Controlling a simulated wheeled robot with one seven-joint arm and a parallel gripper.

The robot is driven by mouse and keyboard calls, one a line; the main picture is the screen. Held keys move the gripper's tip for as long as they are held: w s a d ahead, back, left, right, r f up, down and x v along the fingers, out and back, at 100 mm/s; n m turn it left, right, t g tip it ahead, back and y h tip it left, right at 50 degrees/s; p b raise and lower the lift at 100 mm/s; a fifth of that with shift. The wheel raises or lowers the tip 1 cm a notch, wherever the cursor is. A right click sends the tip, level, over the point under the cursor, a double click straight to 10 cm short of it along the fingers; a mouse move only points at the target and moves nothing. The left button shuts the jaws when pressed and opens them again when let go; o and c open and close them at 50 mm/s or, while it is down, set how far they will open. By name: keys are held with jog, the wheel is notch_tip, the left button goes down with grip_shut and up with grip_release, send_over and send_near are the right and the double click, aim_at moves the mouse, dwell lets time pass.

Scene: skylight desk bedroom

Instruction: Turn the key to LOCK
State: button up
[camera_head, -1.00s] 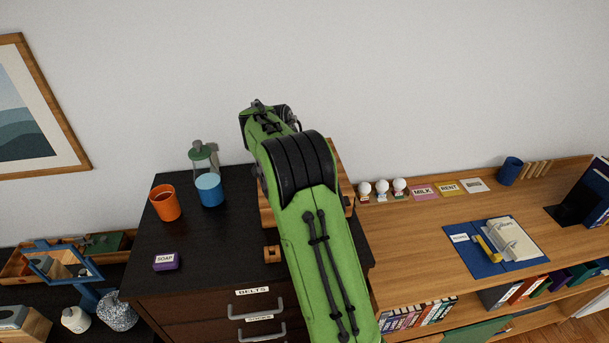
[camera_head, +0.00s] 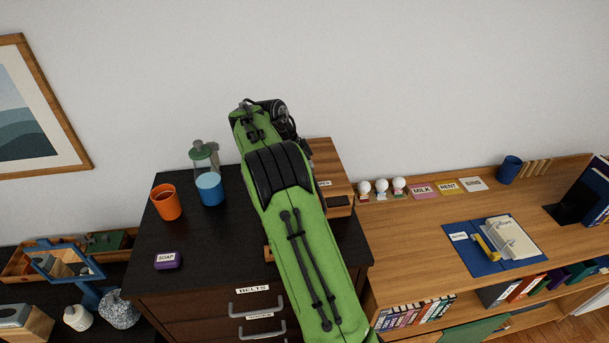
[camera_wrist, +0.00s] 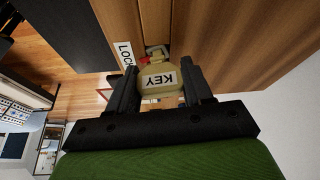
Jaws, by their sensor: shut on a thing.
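A brass-coloured key (camera_wrist: 158,81) with a white KEY label sits between the two black fingers of my gripper (camera_wrist: 160,88) in the wrist view. The fingers are shut on its head. The label reads upside down. Behind the key is a small metal lock part with a red mark (camera_wrist: 144,60). A white LOCK label (camera_wrist: 125,55) is on the wood to its left. In the head view, a wooden box (camera_head: 334,165) with a small label, perhaps OPEN (camera_head: 324,183), stands on the dark dresser. My arm hides the gripper and key there.
On the dresser (camera_head: 220,235) stand an orange cup (camera_head: 166,203), a blue cup (camera_head: 209,189), a green-lidded bottle (camera_head: 203,158) and a purple soap box (camera_head: 168,260). A desk (camera_head: 410,225) at the right holds white-topped figures and labelled cards.

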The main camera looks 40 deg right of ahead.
jog(key=shift+f+m+g, duration=0.1)
jog(key=shift+m+g, duration=0.6)
jog(key=shift+m, duration=1)
jog(key=o, duration=1.1)
jog(key=v, duration=0.7)
jog(key=shift+r, duration=0.4)
jog(key=shift+y, duration=0.3)
